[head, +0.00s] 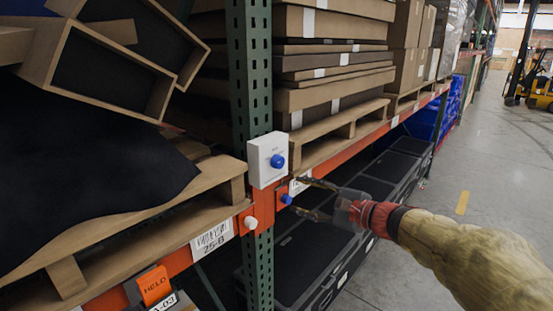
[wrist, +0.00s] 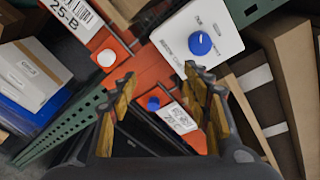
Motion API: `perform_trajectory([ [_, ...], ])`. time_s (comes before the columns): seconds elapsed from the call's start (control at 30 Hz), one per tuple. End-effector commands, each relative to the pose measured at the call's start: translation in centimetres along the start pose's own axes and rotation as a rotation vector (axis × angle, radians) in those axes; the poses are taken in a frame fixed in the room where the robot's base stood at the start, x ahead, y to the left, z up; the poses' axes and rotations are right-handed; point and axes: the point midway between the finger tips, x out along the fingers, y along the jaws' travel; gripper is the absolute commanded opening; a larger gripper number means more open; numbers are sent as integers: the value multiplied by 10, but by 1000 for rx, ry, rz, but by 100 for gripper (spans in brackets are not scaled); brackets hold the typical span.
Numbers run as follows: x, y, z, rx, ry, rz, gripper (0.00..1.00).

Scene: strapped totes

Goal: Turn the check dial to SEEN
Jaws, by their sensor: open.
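The check dial is a round blue knob (head: 277,161) on a white box (head: 258,165) fixed to the green rack post. In the wrist view the blue knob (wrist: 200,43) sits on the white box (wrist: 184,28), beyond and above the right fingertip. Small lettering is on the box, too small to read surely. My gripper (head: 305,198) is open and empty, to the right of and a little below the box. In the wrist view the fingers of my gripper (wrist: 158,80) stand apart, with a smaller blue button (wrist: 153,103) showing between them. The fingers appear clear of the knob.
An orange beam (head: 263,204) carries a white button (head: 250,222), the small blue button (head: 286,199) and labels. An orange HELD tag (head: 154,286) hangs lower left. Pallets with flat boxes (head: 335,62) fill the shelf. Black cases (head: 310,262) lie below. The aisle floor at right is open.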

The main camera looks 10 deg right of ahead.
Motion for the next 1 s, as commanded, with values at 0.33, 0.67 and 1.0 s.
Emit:
perform_trajectory([
  [0.33,4,-57,17,116,-57,-166,49],
  [0.67,52,-65,20,114,-57,-164,49],
  [1.0,74,-68,19,113,-55,-166,49],
])
